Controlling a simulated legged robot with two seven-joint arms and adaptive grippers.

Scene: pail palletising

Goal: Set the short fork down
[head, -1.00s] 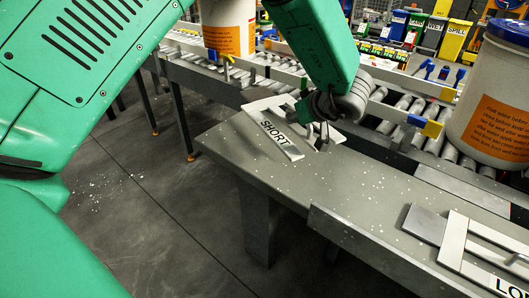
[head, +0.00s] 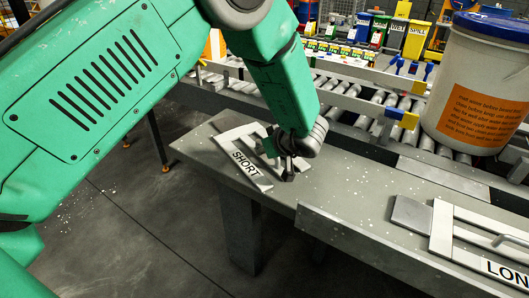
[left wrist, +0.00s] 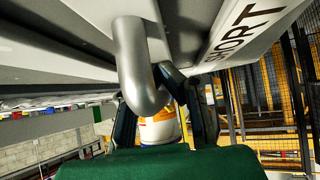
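The short fork (head: 262,177) is a pale flat frame labelled SHORT, level at the left end of the grey table (head: 222,196). It looks to be on or just over the tabletop; I cannot tell if it touches fully. My left gripper (head: 281,163) points down at its handle. The labelled plate shows at the top right there. The fingertips are partly hidden behind the handle. My right gripper is not in view.
A second fork (head: 445,228), its label cut off, lies at the table's right. A roller conveyor (head: 345,108) runs behind, carrying a white pail (head: 470,58) with a blue lid and orange label. The tabletop between the two forks is clear.

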